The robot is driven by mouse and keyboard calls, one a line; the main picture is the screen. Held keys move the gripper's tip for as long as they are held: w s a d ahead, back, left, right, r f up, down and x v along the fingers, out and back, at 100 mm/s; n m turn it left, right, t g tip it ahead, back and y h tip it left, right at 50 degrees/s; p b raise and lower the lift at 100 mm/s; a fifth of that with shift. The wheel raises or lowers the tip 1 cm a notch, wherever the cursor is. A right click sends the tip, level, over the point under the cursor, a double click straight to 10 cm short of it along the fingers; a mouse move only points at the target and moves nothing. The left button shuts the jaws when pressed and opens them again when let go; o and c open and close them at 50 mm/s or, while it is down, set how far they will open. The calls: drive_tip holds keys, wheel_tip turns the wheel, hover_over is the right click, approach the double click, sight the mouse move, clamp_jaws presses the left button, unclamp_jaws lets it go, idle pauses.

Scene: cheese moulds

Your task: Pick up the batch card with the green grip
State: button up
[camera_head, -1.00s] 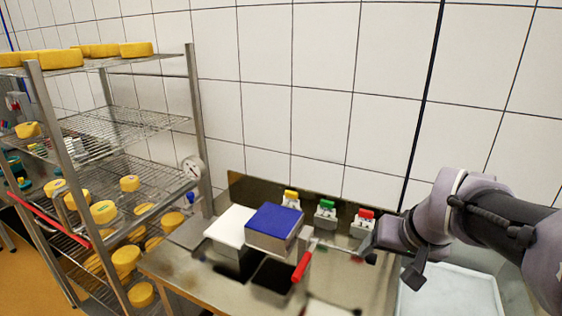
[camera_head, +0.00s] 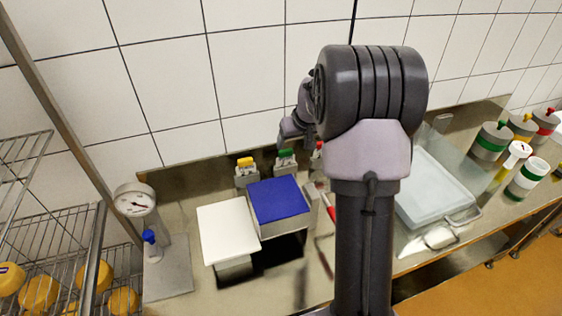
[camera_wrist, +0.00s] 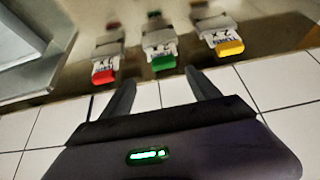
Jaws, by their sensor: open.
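The batch card with the green grip (camera_head: 286,153) stands in a small holder at the back of the steel bench, between the yellow-grip card (camera_head: 244,162) and the red-grip card (camera_head: 318,147). The red one is partly hidden by my arm. In the wrist view the green grip (camera_wrist: 164,62) lies in the middle, with the red grip (camera_wrist: 104,76) left and the yellow grip (camera_wrist: 230,47) right. My gripper (camera_wrist: 162,90) is open and empty. Its fingers point toward the cards and straddle the green grip's line, apart from it.
A blue-topped block (camera_head: 278,200) and a white-topped block (camera_head: 228,230) stand in front of the cards. A gauge (camera_head: 134,200) stands at left. A pale tray (camera_head: 432,190) and several coloured containers (camera_head: 490,140) are at right. The tiled wall is close behind.

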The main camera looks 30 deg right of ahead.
sight(286, 151)
drive_tip(key=x, duration=0.3)
drive_tip(key=b+x, duration=0.1)
drive_tip(key=x, duration=0.3)
drive_tip(key=b+x, duration=0.1)
drive_tip(key=x, duration=0.2)
drive_tip(key=shift+w+a, duration=0.3)
drive_tip(key=shift+w, duration=0.1)
drive_tip(key=shift+s+r, duration=0.1)
